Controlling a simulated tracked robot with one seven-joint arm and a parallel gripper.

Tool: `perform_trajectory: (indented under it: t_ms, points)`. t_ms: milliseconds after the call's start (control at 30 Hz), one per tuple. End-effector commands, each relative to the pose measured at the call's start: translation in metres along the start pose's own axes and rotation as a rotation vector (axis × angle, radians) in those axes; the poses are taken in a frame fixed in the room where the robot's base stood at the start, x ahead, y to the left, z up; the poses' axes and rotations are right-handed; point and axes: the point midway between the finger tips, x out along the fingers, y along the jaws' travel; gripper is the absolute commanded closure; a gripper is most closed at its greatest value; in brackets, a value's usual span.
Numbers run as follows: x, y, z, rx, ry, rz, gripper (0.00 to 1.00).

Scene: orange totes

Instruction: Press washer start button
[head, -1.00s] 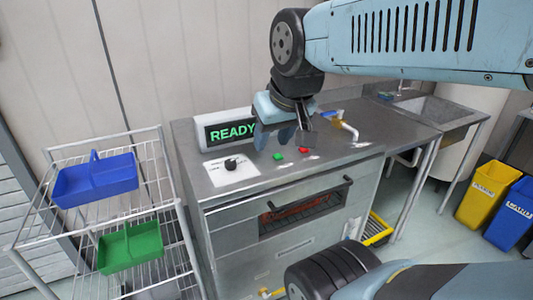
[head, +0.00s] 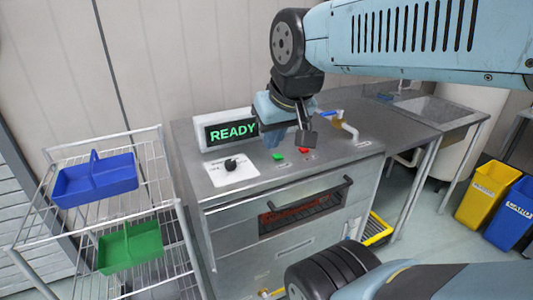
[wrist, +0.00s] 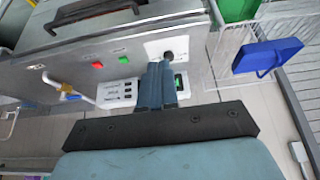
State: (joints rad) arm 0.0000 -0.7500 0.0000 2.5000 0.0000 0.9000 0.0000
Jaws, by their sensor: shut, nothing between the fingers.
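The washer (head: 290,178) is a steel counter unit with a sign reading READY (head: 232,131). On its top panel are a green button (head: 278,156) and a red button (head: 303,150) to its right; their labels are too small to read. In the wrist view the green button (wrist: 124,60) and red button (wrist: 97,66) lie left of the fingers. My gripper (head: 274,141) is shut and empty, fingers pointing down just behind the green button in the head view. The fingers (wrist: 160,66) partly cover the sign in the wrist view. I see no contact with the button.
A black knob (head: 231,164) on a white plate is left of the buttons. A tap (head: 347,128) stands behind right. A wire rack (head: 158,185) with blue (head: 95,183) and green (head: 130,249) caddies is at left. A handled front door (head: 300,210) is below.

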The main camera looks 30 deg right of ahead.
Motion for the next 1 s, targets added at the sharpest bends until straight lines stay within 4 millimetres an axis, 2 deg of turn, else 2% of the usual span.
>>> perform_trajectory:
  t_ms: [733,1000]
  points:
    - [0.0,0.0,-0.001,0.003,-0.001,-0.001,1.0]
    - [0.013,-0.001,-0.017,0.133,-0.055,-0.05,1.0]
